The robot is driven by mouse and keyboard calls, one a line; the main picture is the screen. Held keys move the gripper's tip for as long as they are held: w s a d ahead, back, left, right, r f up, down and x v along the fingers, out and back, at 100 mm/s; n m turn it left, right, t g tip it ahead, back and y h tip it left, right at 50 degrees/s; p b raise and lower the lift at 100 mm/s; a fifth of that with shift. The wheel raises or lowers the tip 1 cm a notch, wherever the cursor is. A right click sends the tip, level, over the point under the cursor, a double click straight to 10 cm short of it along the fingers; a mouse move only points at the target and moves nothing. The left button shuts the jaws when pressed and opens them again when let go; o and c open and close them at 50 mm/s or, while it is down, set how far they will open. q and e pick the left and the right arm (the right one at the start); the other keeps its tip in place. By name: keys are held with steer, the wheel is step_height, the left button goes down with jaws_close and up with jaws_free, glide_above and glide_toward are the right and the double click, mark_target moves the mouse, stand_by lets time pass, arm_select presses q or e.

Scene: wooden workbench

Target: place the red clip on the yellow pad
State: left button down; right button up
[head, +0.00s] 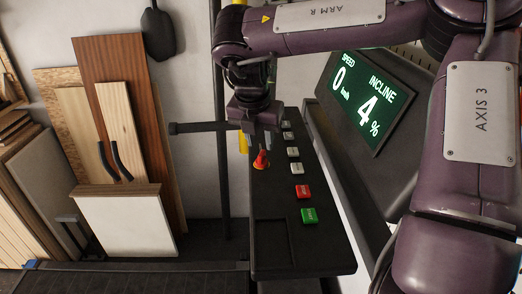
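A small red clip (261,160), roughly cone-shaped, shows against the dark console panel, left of its row of buttons. A small patch of yellow (243,143) shows just up and left of the clip, partly hidden behind my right gripper; I cannot tell for sure that it is the yellow pad. My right gripper (260,128) is just above the clip in the picture, coming down from my purple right arm. Its fingertips are dark and hard to make out, so I cannot tell whether they touch the clip. My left gripper is out of view.
The dark console (285,240) carries white buttons, a red button (303,191) and a green button (309,215). A lit display (362,103) reads incline 4% and stands to the right. Wooden boards (112,65) lean on the wall at left.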

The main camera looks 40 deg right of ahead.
steer(key=v, duration=0.8)
steer(key=shift+b, duration=0.35)
steer(key=shift+a+r, duration=0.1)
